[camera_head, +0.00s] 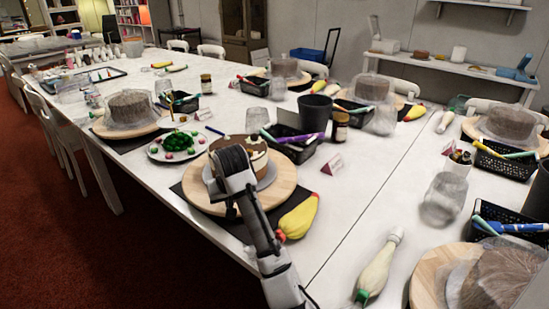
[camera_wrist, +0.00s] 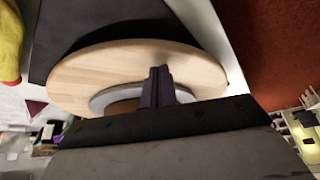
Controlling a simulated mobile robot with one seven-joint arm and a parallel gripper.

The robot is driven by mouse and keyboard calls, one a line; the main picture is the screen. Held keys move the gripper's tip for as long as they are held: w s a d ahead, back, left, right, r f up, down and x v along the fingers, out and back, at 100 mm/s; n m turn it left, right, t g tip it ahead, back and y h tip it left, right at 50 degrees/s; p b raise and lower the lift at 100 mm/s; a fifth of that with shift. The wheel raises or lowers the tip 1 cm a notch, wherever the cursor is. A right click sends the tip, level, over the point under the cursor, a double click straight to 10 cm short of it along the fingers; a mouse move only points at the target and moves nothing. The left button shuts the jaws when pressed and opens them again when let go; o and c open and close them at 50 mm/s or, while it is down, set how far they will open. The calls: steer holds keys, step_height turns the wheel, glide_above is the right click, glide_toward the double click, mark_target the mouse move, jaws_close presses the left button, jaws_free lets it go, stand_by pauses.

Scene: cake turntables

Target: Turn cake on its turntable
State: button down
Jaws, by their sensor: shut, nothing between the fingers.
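My arm and hand cover the cake's left and front parts in the head view. In the wrist view the turntable (camera_wrist: 90,75) fills the upper middle, with a strip of the grey plate and brown cake (camera_wrist: 124,107) below. My gripper (camera_wrist: 158,80) is shut and empty, its fingers seen against the turntable and plate rim. I cannot tell whether the fingertips touch the wood.
A yellow piping bag (camera_head: 298,216) lies just right of the turntable. A plate of colored candies (camera_head: 177,146) stands behind left, and a black basket of tools (camera_head: 292,143) behind right. Other cakes on boards stand around the table. The table between the yellow bag and the white bag (camera_head: 378,268) is fairly clear.

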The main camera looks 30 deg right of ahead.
mark_target(284, 187)
steer(key=shift+f, duration=0.3)
steer(key=shift+s+d+p, duration=0.25)
steer(key=shift+s+d, duration=0.15)
steer(key=shift+d, duration=0.6)
steer(key=shift+s+d+p, duration=0.2)
steer(key=shift+s+d, duration=0.25)
steer(key=shift+d, duration=0.55)
steer(key=shift+s+d+p, duration=0.25)
steer(key=shift+s+d, duration=0.15)
steer(key=shift+d, duration=0.6)
steer(key=shift+s+d+p, duration=0.1)
steer(key=shift+d+p, duration=0.8)
steer(key=shift+d, duration=2.25)
steer(key=d, duration=0.2)
steer(key=w+d+p, duration=0.1)
steer(key=d, duration=0.1)
steer(key=w+d, duration=0.1)
steer(key=d, duration=0.1)
steer(key=shift+p, duration=0.3)
steer(key=shift+r, duration=0.1)
